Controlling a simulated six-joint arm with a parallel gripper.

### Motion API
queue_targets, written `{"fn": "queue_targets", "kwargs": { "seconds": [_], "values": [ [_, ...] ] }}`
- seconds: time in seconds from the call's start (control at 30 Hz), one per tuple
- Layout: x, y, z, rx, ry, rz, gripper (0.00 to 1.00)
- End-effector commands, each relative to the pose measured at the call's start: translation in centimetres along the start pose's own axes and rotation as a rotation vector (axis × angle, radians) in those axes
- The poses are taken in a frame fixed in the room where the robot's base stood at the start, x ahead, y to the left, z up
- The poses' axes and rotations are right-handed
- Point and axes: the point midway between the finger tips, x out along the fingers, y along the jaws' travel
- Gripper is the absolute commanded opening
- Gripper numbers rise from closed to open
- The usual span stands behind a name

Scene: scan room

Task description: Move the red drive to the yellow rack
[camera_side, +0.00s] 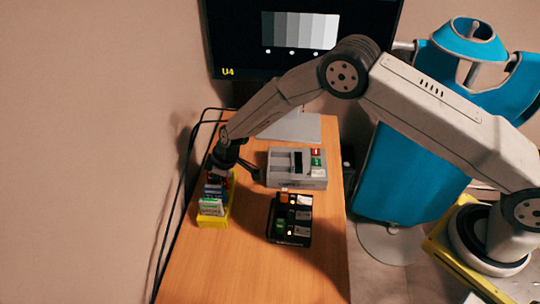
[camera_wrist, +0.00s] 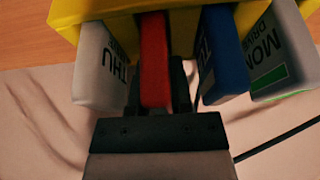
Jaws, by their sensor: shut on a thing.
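The red drive (camera_wrist: 154,60) is between my gripper's fingers in the wrist view. My gripper (camera_wrist: 160,88) is shut on it. The drive's far end is at the yellow rack (camera_wrist: 95,10), in line between a white drive marked THU (camera_wrist: 98,62) and a blue drive (camera_wrist: 222,55). I cannot tell how deep it sits. A white MON drive with a green stripe (camera_wrist: 275,50) is further right.
A grey unit (camera_side: 283,181) with slots and red and green parts stands right of the rack. A black unit (camera_side: 278,238) with orange and green parts stands nearer. A monitor (camera_side: 230,40) is behind. Cables run along the table's left edge. The table's front is clear.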

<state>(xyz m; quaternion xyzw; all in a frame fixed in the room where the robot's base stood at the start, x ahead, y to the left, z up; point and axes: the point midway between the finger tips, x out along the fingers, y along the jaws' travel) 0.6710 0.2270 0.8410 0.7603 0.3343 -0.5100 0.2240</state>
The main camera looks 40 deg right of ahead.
Motion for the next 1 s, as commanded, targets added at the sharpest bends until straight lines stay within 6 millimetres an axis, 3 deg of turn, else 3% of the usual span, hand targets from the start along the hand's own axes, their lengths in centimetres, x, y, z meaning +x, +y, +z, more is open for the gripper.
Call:
{"fn": "queue_targets", "kwargs": {
  "seconds": [0.3, 0.33, 0.43, 0.63, 0.7, 1.0],
  "values": [
    [0.28, 0.02, 0.08, 0.000, 0.001, 0.001, 0.00],
    [0.26, 0.03, 0.06, 0.000, 0.001, 0.001, 0.36],
    [0.26, 0.02, 0.07, 0.000, 0.001, 0.001, 0.67],
    [0.27, 0.01, 0.09, 0.000, 0.001, 0.001, 0.67],
    [0.30, -0.01, 0.14, 0.000, 0.000, 0.000, 0.79],
    [0.28, 0.00, 0.12, 0.000, 0.000, 0.000, 0.79]
  ]
}}
